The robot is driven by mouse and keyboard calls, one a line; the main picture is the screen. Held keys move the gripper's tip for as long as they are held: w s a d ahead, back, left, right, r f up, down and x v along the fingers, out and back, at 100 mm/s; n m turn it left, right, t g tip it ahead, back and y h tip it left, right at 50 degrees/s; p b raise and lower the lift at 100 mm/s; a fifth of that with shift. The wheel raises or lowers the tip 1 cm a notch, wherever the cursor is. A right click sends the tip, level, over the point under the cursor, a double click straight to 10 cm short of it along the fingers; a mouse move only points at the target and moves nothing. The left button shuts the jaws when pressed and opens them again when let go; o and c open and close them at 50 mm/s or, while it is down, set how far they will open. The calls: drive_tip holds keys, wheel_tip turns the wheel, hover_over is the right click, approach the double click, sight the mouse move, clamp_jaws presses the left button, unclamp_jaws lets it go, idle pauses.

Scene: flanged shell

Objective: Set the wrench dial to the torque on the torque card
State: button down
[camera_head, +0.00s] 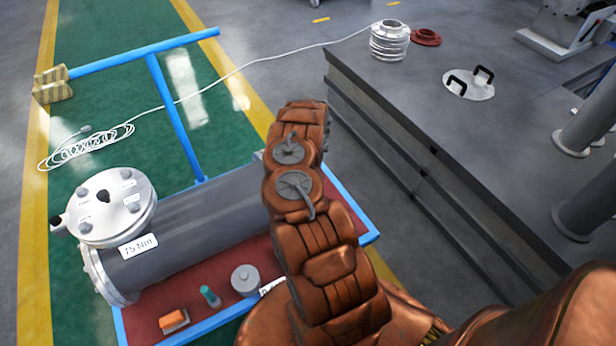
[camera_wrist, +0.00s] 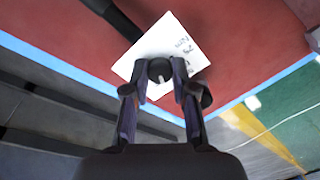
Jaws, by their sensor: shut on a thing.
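In the wrist view my gripper (camera_wrist: 159,82) is shut on a small dark round dial (camera_wrist: 160,68), one finger on each side. A pale mark shows on the dial's near side. Around the dial lies a white plate (camera_wrist: 152,42) with print that is partly hidden and too small to read surely. A dark bar, likely the wrench handle (camera_wrist: 112,17), runs off to the upper left. In the head view a white card reading "75 Nm" (camera_head: 139,247) is on the grey shell (camera_head: 190,230). My arm hides the gripper and dial there; a white plate edge (camera_head: 270,286) shows beside it.
The shell and a round bolted cover (camera_head: 105,207) are on a red-topped, blue-edged cart (camera_head: 205,331). An orange block (camera_head: 173,320), a teal-topped piece (camera_head: 209,296) and a grey disc (camera_head: 245,279) lie in front. A grey bench (camera_head: 430,150) stands right.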

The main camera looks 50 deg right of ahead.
drive_tip(key=c, duration=0.9)
unclamp_jaws()
drive_tip(key=shift+c, duration=0.2)
drive_tip(key=shift+r, duration=0.45)
wheel_tip(320, 180, up, 11)
drive_tip(key=s, duration=0.1)
drive_tip(key=shift+s, duration=0.25)
drive_tip(key=shift+a, duration=0.1)
